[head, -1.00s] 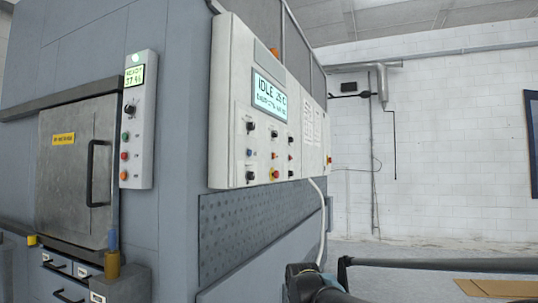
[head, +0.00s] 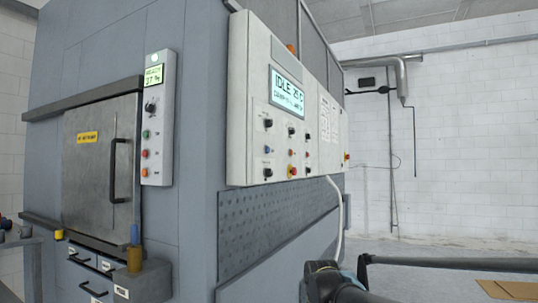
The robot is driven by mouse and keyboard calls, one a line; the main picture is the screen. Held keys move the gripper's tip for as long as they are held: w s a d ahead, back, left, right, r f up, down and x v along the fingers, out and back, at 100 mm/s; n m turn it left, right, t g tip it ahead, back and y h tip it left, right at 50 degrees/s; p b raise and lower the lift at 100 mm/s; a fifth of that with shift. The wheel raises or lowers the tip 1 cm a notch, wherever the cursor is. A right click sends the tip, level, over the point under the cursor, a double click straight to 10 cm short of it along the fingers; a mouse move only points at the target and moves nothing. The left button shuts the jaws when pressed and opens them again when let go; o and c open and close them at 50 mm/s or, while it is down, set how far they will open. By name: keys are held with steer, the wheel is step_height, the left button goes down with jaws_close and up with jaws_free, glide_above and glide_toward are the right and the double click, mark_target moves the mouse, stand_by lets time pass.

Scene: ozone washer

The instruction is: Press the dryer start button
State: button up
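A white control panel (head: 250,140) is mounted on the grey machine in the middle of the head view. Its screen (head: 287,92) reads IDLE and about 25 C. Below the screen are black knobs, a blue button (head: 267,150), a red button (head: 291,153) and a red and yellow button (head: 292,171). A narrower panel (head: 157,120) beside the metal door has a lit READY display (head: 154,76), a knob, a green button (head: 146,134) and two red-orange buttons (head: 145,154). I cannot read which button is dryer start. My dark arm shows at the bottom right; my gripper is not identifiable.
A closed metal door (head: 102,165) with a black handle (head: 118,170) is at the left. A ledge with a yellow-brown post (head: 134,258) juts out below it. A white cable (head: 342,215) hangs beside the panel. Floor (head: 420,247) at the right looks clear near the white wall.

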jaws_close()
stand_by(1.1)
